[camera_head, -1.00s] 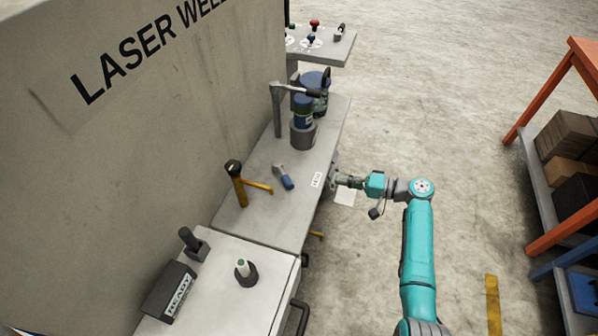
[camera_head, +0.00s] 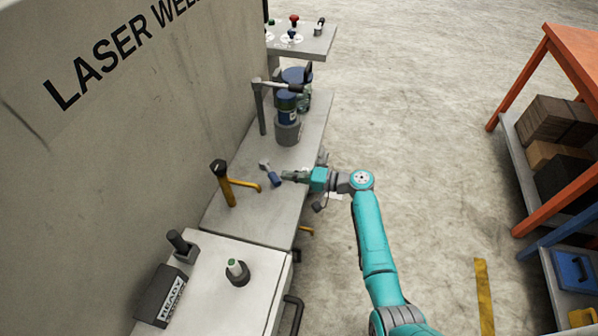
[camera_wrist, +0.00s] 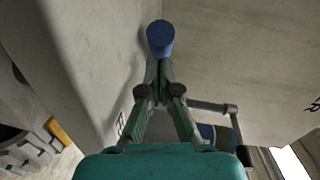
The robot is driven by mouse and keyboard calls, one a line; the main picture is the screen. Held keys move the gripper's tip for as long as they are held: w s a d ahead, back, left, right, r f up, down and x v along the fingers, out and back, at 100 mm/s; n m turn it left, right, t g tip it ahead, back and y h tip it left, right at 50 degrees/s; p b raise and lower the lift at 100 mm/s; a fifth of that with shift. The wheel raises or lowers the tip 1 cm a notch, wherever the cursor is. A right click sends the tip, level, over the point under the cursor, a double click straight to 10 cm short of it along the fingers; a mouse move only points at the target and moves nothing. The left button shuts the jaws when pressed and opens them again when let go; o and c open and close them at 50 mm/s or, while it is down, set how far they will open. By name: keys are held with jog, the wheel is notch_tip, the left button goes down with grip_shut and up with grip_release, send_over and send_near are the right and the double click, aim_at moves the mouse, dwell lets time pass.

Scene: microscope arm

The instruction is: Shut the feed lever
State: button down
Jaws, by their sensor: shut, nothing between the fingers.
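A short lever with a blue grip (camera_head: 275,180) and a grey head stands out over the bench; I take it as the feed lever. In the wrist view its round blue end (camera_wrist: 160,40) is straight ahead of the fingertips. My gripper (camera_head: 287,175) is shut and empty, with its tips just right of the blue grip. In the wrist view the closed fingers (camera_wrist: 155,78) point at the blue end; I cannot tell whether they touch it. The bench label seen earlier is hidden by my gripper.
A yellow-handled post (camera_head: 223,187) with a black top stands left of the lever. A jointed grey arm (camera_head: 260,105) and a blue-grey cylinder unit (camera_head: 288,125) stand behind. The grey wall (camera_head: 130,140) closes the left side. Open floor (camera_head: 420,110) lies to the right.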

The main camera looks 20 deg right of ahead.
jog(key=shift+a, duration=0.25)
jog(key=shift+s+a, duration=0.45)
jog(key=shift+a, duration=0.4)
